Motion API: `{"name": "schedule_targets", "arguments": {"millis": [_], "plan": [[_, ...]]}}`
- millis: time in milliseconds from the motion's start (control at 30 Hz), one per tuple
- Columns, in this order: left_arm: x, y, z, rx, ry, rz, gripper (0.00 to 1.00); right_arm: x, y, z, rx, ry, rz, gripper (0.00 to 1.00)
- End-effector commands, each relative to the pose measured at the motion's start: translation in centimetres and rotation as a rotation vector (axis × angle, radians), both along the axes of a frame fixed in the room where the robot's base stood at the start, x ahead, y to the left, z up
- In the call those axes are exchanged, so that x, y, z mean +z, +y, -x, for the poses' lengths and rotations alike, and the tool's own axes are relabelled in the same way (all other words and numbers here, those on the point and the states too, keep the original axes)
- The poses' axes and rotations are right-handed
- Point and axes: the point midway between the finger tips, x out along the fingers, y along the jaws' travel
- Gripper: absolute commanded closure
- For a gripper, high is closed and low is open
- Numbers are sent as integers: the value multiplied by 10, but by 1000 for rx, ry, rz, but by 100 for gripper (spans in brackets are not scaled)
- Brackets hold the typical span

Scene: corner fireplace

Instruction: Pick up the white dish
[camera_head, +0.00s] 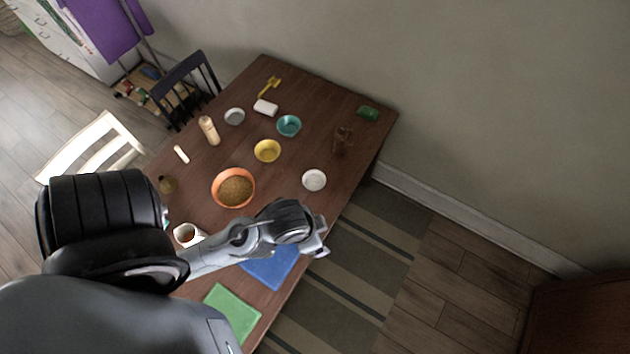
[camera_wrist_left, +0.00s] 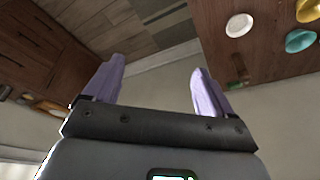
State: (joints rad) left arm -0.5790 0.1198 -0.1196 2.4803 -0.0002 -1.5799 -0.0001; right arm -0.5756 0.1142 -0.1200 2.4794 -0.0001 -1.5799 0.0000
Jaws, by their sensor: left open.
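The white dish (camera_head: 314,180), small and round, sits on the dark wooden table (camera_head: 330,145) near its right edge. It also shows in the left wrist view, at the top right (camera_wrist_left: 239,25). My left gripper (camera_head: 318,247) is beyond the table's right edge, below the dish in the head view and apart from it. In the left wrist view its two purple fingers (camera_wrist_left: 152,82) are spread with nothing between them. My right gripper does not show.
An orange bowl (camera_head: 222,199) of brown food, a yellow bowl (camera_head: 267,151) and a teal bowl (camera_head: 289,126) stand left of the dish. A brown glass-like object (camera_head: 342,140) stands above it. Blue (camera_head: 272,270) and green (camera_head: 233,312) mats lie near the front. Table around the dish is clear.

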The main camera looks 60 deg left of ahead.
Motion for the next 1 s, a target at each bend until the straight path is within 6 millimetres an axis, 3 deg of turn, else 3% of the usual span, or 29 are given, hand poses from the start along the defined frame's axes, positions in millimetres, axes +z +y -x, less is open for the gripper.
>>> {"name": "schedule_targets", "arguments": {"millis": [133, 467, 800, 1000], "plan": [[0, 0, 0, 0, 0, 0, 15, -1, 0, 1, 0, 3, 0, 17], [0, 0, 0, 0, 1, 0, 66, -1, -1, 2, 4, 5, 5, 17], [-1, 0, 1, -15, 3, -5, 66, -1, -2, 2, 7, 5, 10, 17], [1, -1, -5, -196, -36, -61, 66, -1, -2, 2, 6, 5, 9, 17]]}}
